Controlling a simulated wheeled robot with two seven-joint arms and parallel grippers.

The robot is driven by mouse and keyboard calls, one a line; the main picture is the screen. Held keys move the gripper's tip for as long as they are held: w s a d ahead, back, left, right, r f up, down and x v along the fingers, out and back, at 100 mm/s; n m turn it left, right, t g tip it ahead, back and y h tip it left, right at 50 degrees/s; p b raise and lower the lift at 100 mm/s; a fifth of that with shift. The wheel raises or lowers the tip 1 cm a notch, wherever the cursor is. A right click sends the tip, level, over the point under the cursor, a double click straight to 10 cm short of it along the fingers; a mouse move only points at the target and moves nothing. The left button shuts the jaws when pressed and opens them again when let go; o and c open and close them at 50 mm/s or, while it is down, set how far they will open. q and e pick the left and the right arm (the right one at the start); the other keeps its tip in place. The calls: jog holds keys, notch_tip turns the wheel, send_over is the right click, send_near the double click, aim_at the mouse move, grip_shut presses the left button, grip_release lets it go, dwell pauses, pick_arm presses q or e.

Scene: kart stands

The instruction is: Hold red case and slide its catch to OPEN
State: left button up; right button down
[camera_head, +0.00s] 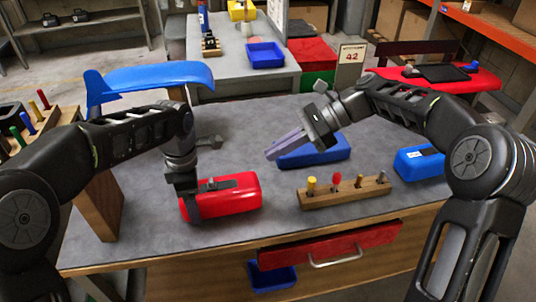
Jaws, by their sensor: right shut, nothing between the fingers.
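The red case (232,203) lies on the grey workbench, left of the middle. A dark strip with a raised part, which looks like its catch (222,185), runs along the top; any OPEN marking is too small to read. My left gripper (189,207) points down at the case's left end, with one finger against its near side; the far finger is hidden. My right gripper (270,155) is shut and empty. It is in the air above and right of the case, pointing left, apart from the catch.
A wooden block with several coloured pegs (345,192) stands right of the case. A red drawer (330,246) is at the bench front. Bench space between case and peg block is clear.

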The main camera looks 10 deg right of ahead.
aim_at(211, 183)
pick_arm(q)
jog(key=o, duration=1.7)
jog(key=shift+o, duration=0.2)
notch_tip(211, 183, up, 8)
jog(key=shift+f, duration=0.2)
jog(key=shift+s, duration=0.1)
